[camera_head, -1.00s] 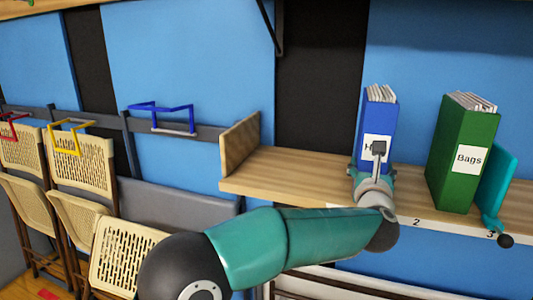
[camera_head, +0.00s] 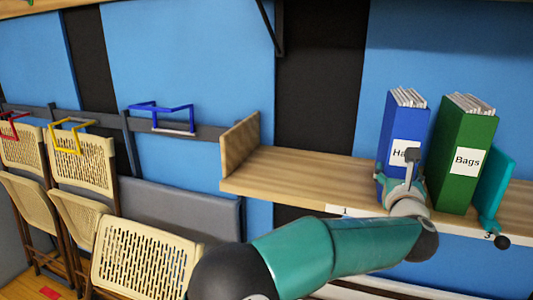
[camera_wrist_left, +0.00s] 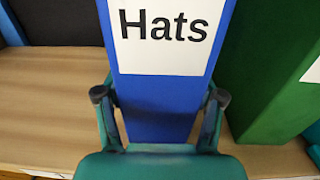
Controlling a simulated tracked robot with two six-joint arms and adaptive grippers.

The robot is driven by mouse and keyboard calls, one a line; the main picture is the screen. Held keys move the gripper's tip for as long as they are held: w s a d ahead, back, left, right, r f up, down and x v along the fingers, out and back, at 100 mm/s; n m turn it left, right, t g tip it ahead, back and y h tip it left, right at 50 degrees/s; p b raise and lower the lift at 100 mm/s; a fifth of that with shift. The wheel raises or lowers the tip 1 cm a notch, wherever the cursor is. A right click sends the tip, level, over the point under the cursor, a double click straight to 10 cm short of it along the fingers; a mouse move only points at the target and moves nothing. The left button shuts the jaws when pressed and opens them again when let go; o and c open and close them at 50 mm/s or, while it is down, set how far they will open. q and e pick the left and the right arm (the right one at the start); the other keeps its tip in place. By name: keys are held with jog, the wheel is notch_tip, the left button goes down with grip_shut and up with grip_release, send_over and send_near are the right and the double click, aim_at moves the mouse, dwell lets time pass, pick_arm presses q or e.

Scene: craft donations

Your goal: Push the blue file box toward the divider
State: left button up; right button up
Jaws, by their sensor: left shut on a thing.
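The blue file box (camera_head: 394,124), labelled Hats and filled with papers, stands upright on the wooden shelf, just left of the green file box (camera_head: 462,135) labelled Bags. A narrow gap shows between the two boxes near the shelf. A teal divider (camera_head: 494,185) with a black knob stands on the shelf right of the green box. My left gripper (camera_head: 402,182) is shut on the blue box low at its front. In the left wrist view its fingers (camera_wrist_left: 160,98) sit on both sides of the blue box (camera_wrist_left: 160,125). My right gripper is not in view.
The wooden shelf (camera_head: 300,175) is bare left of the blue box, up to a raised wooden end panel (camera_head: 240,145). Numbered labels line its front edge. Folding chairs (camera_head: 80,160) hang at the left, and a dark bracket (camera_head: 270,30) is above.

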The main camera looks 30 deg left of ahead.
pick_arm(q)
jog(key=shift+w+d+p, duration=0.25)
jog(key=shift+d+p, duration=0.1)
jog(key=shift+d, duration=0.75)
jog(key=shift+w+d+p, duration=0.2)
jog(key=shift+d+p, duration=0.15)
jog(key=shift+d, duration=0.7)
jog(key=o, duration=1.1)
